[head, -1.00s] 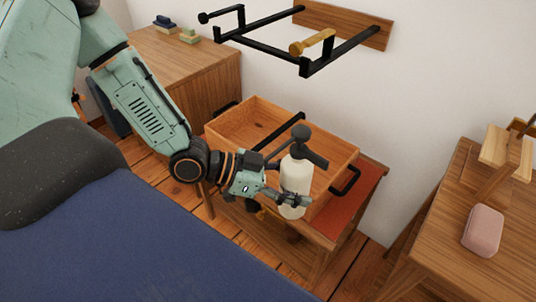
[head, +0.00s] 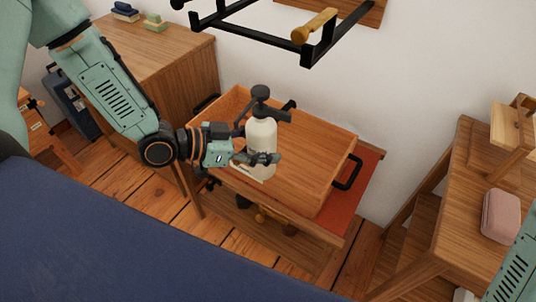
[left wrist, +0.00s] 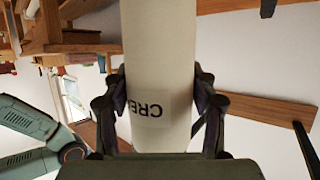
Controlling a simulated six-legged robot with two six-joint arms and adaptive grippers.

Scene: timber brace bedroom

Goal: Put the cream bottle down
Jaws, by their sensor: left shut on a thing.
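The cream bottle (head: 262,138) is off-white with a black spray top. My left gripper (head: 264,160) is shut on its lower body and holds it upright in the head view. The bottle appears in front of or over the near left part of a wooden tray (head: 322,190); whether it touches the tray cannot be told. In the left wrist view the bottle (left wrist: 160,60) fills the space between both fingers of the gripper (left wrist: 160,105), and part of a label reading "CRE" shows upside down. My right gripper is not in view.
The tray has black handles and stands on a low table with a red top (head: 367,178). A black wall rack (head: 270,35) hangs above. A wooden desk at the right holds a pink case (head: 501,215). A wooden cabinet (head: 165,65) stands at the left; a blue bed surface (head: 100,240) lies in front.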

